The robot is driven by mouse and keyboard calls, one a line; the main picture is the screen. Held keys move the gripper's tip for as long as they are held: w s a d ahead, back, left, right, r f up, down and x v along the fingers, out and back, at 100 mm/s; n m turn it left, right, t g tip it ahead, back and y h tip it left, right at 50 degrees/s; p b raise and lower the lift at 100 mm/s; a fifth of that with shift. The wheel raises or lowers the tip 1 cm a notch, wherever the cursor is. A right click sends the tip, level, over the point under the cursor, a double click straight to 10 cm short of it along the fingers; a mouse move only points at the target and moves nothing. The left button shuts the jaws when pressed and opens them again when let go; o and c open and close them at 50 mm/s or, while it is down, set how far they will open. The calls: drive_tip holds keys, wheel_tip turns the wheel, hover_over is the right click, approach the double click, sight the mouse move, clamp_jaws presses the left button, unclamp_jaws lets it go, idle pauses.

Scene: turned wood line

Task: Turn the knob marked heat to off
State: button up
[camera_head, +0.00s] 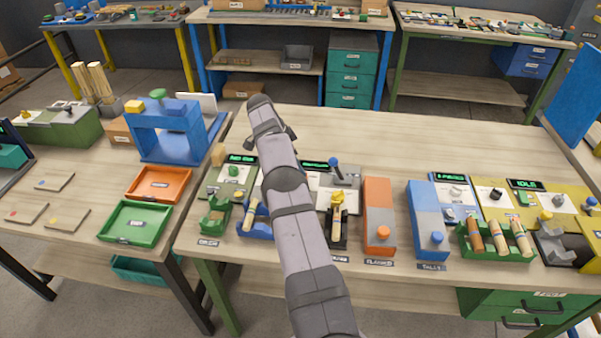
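Several knobs stand on the machine panels along the bench, and their labels are too small to read, so I cannot tell which is marked heat. A green knob (234,170) is on the left panel. My arm rises across the middle of the bench and hides part of the panels. My gripper is not visible.
A blue-ball lever (334,162) stands just right of my arm. An orange box (378,215), a blue box (427,215) and a green rack (497,241) of turned pieces line the front. The bench top (400,143) behind the panels is clear.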

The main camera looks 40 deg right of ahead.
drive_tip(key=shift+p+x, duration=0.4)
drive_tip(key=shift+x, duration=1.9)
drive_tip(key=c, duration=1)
